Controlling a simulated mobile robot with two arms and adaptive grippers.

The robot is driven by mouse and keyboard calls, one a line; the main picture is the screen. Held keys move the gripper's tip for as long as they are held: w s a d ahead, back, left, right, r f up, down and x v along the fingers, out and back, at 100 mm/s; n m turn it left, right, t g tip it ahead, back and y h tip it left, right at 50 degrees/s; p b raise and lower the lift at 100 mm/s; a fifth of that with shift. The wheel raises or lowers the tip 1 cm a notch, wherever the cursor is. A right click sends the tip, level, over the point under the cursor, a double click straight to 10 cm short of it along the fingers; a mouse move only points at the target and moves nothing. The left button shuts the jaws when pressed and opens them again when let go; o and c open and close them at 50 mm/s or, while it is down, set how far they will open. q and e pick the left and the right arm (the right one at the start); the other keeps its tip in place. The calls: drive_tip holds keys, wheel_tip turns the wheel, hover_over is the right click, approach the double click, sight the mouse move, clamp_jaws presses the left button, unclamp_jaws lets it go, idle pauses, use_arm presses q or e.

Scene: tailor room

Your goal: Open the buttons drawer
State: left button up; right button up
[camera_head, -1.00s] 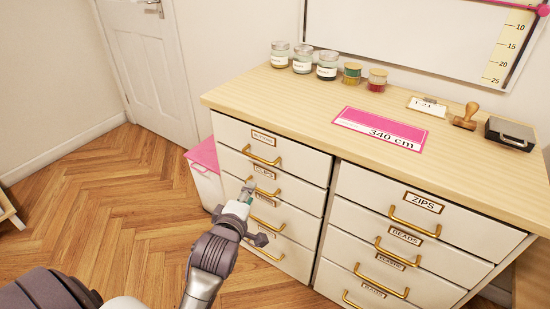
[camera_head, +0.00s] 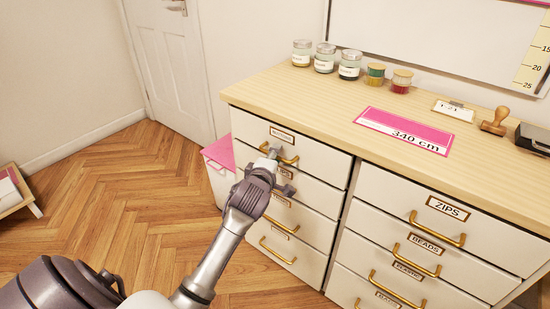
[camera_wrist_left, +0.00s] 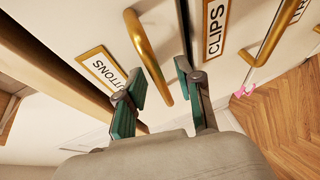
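The buttons drawer (camera_head: 318,158) is the top left drawer of the white chest and looks closed. Its label (camera_head: 282,135) reads "BUTTONS", and its brass handle (camera_head: 290,160) sits just below. My left gripper (camera_head: 274,151) is at this handle and partly hides it. In the left wrist view, the left gripper's two green-padded fingers (camera_wrist_left: 162,82) are apart, one on each side of the brass handle (camera_wrist_left: 144,45). The handle lies between them with gaps showing, so the gripper is open. The label also shows there (camera_wrist_left: 103,68). My right gripper is not in view.
The clips drawer (camera_wrist_left: 222,75) is directly below. The zips drawer (camera_head: 400,205) tops the right column. Several jars (camera_head: 324,60), a pink "340 cm" card (camera_head: 390,125) and a stamp (camera_head: 494,122) stand on the top. A pink-lidded bin (camera_head: 219,152) stands at the chest's left.

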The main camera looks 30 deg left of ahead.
use_arm(q)
drive_tip(key=shift+w+a, duration=0.1)
drive_tip(key=shift+w, duration=0.1)
clamp_jaws()
drive_tip(key=shift+f, duration=0.1)
idle(0.4)
